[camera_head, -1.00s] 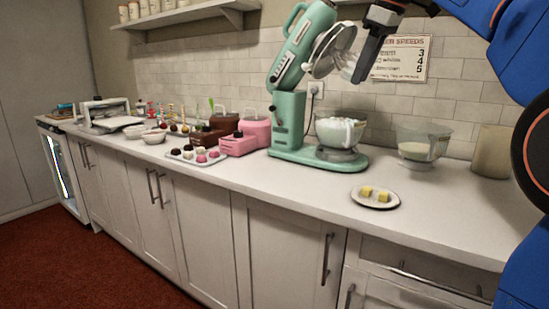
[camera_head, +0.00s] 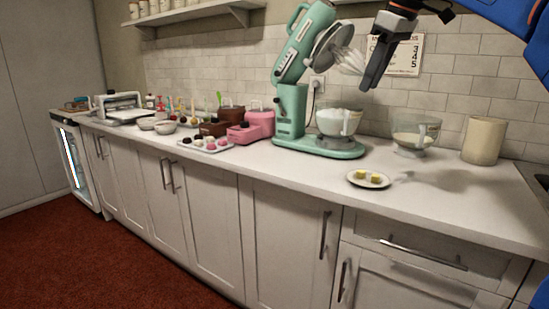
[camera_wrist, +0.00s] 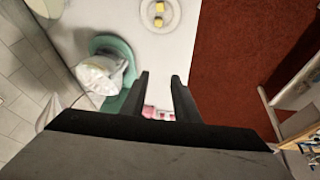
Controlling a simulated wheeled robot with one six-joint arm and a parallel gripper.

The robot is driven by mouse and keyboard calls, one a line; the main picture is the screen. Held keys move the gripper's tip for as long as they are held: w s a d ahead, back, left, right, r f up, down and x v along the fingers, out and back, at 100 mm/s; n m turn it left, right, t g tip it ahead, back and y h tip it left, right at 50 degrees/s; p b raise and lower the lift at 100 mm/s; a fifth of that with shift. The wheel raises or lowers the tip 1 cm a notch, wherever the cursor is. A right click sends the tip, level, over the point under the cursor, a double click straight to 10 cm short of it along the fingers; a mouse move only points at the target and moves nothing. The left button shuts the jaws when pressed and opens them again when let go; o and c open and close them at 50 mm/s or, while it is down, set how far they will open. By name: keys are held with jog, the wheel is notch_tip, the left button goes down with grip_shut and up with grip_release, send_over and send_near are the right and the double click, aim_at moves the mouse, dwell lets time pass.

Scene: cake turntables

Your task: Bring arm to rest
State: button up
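My gripper (camera_head: 372,82) is in the air at the upper right of the head view, above the counter and to the right of the mixer's whisk. It points downward. In the wrist view my gripper (camera_wrist: 160,76) shows two dark fingers with a gap between them, and nothing is held. My blue arm enters at the top right corner of the head view.
A mint stand mixer (camera_head: 292,110) with raised head and a glass bowl (camera_head: 338,122) stands close by on the counter (camera_head: 300,185). A plate with yellow cubes (camera_head: 368,179), another bowl (camera_head: 415,137) and a beige canister (camera_head: 483,141) are to the right. Red floor lies in front.

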jog(key=s+d+f+m, duration=0.1)
jog(key=s+f+m, duration=0.2)
jog(key=s+f, duration=0.7)
jog(key=s+d+f+m+h, duration=0.1)
jog(key=s+d+f+m, duration=0.1)
jog(key=s+f, duration=0.8)
jog(key=s+d+f+m+h, duration=0.1)
jog(key=s+f+m, duration=0.3)
jog(key=s+f, duration=0.6)
notch_tip(320, 180, down, 13)
jog(key=shift+d+f+m+t, duration=0.2)
jog(key=shift+d+m+t, duration=0.1)
jog(key=shift+d, duration=0.4)
